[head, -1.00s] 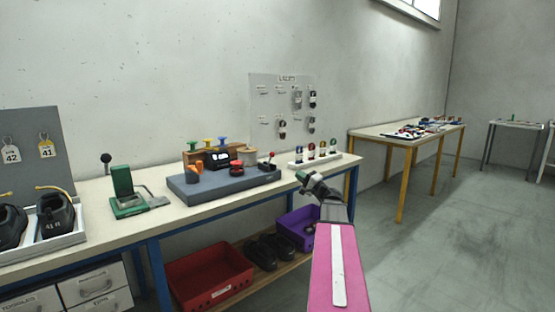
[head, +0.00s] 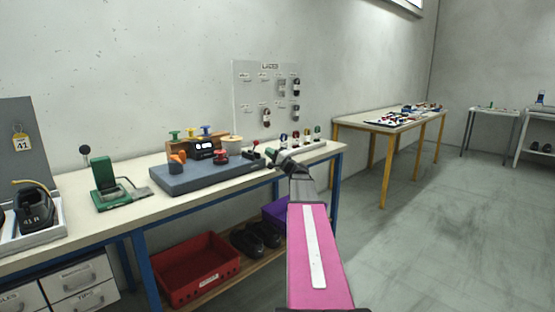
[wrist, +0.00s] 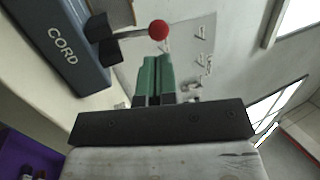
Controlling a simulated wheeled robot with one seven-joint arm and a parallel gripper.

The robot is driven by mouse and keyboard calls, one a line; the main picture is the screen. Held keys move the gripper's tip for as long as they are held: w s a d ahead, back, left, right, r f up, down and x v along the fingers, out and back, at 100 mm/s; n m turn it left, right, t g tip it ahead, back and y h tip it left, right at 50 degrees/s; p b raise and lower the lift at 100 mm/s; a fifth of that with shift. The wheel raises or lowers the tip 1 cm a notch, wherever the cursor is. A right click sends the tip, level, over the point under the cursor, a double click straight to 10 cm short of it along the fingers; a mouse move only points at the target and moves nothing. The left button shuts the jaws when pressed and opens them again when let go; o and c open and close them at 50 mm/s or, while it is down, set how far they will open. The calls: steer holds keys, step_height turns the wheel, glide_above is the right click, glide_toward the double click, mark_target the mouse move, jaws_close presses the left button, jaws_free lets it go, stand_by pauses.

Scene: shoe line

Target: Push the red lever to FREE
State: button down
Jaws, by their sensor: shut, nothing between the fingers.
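The red lever has a round red knob (wrist: 158,30) on a thin stem, set in a black mount on the grey-blue base labelled CORD (wrist: 62,48). In the head view the base (head: 205,178) lies on the near bench, with the small lever knob (head: 257,143) at its right end. My gripper (head: 272,153) is at that right end, close to the lever. In the wrist view its green fingers (wrist: 153,62) are together and empty, just below the knob in the picture. I cannot tell whether they touch it. No FREE marking is readable.
A rack of several coloured-top pieces (head: 300,142) stands close behind my gripper. A green press (head: 112,187) is to the left. Open floor (head: 430,220) lies to the right.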

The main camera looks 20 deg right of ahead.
steer(key=shift+x, duration=2.4)
steer(key=w+r+g+h, duration=0.1)
steer(key=w+g, duration=0.1)
steer(key=w+a+r+m+g+h, duration=0.1)
steer(key=w+r+g+h, duration=0.1)
steer(key=g, duration=0.1)
steer(key=shift+w+a+r, duration=0.15)
steer(key=shift+a+r, duration=0.05)
steer(key=shift+w+a+r+g+h, duration=0.1)
steer(key=shift+w+a+g+h, duration=0.25)
steer(key=shift+w+g, duration=0.45)
steer(key=shift+w+a+f+g+h, duration=0.1)
steer(key=shift+w+a+g+h, duration=0.25)
steer(key=shift+w+g, duration=0.45)
steer(key=shift+w+a+r+g+h, duration=0.1)
steer(key=shift+w+a+g+h, duration=0.25)
steer(key=shift+w+g, duration=0.4)
steer(key=shift+w+m, duration=0.1)
steer(key=shift+m, duration=0.2)
